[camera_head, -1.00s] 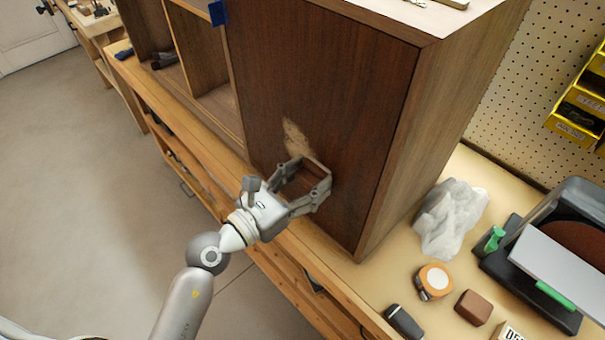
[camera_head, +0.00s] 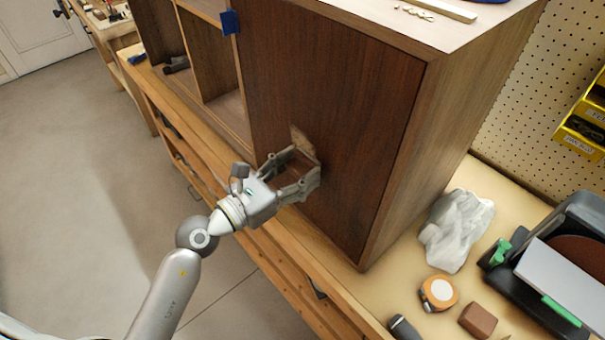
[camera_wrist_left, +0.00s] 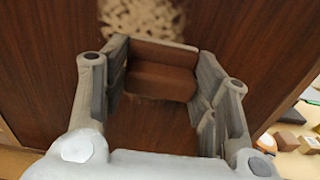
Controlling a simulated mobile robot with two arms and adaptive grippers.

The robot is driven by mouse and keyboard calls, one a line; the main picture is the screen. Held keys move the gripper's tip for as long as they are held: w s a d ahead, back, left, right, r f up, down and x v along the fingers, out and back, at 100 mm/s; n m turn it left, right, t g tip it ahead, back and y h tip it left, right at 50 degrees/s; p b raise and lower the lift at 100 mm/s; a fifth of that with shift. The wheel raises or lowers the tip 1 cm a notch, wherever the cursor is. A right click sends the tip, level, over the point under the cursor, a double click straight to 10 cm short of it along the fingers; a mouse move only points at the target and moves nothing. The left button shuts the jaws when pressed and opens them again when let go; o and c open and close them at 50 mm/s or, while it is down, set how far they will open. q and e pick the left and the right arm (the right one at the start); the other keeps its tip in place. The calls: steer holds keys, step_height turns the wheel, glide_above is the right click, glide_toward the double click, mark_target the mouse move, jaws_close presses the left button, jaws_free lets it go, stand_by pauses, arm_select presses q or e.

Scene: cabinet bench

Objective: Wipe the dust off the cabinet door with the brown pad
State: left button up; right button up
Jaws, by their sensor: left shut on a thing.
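The cabinet door (camera_head: 335,95) is dark brown wood and stands shut. A pale tan dust patch (camera_head: 302,141) shows just above my left gripper; in the left wrist view the dust (camera_wrist_left: 143,18) is at the top, beyond the pad. My left gripper (camera_head: 308,172) is at the door's lower middle, shut on the brown pad (camera_wrist_left: 160,70). The pad sits between the two fingers, at or very near the door face; exact contact is hard to tell. In the head view the fingers mostly hide the pad. My right gripper is not in view.
On the bench right of the cabinet are a crumpled white cloth (camera_head: 456,230), a round orange-and-white item (camera_head: 439,293), a brown block (camera_head: 478,320) and a black machine (camera_head: 570,250). Open shelves (camera_head: 215,75) are left of the door. Blue tape (camera_head: 230,22) is at its upper left.

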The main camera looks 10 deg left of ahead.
mark_target(327, 163)
arm_select(q)
steer(key=shift+w+a, duration=0.8)
steer(key=shift+a, duration=0.2)
steer(key=shift+w+a+r, duration=0.5)
steer(key=shift+a, duration=0.15)
steer(key=shift+w+a+r, duration=0.45)
steer(key=shift+w+a, duration=0.05)
steer(key=shift+a, duration=0.15)
steer(key=shift+s+d+p, duration=0.8)
steer(key=shift+d+p, duration=0.05)
steer(key=shift+d, duration=0.2)
steer(key=shift+s+d+p, duration=0.8)
steer(key=shift+d+p, duration=0.05)
steer(key=shift+d, duration=0.15)
steer(key=shift+s+d+p, duration=0.4)
steer(key=shift+s+d, duration=0.25)
steer(key=shift+d, duration=0.2)
steer(key=s+d+p, duration=0.1)
steer(key=s+d, duration=0.1)
steer(key=shift+d, duration=0.3)
steer(key=shift+r+p, duration=0.9)
steer(key=shift+p, duration=0.35)
steer(key=shift+w+a+f, duration=0.1)
steer(key=shift+a, duration=0.05)
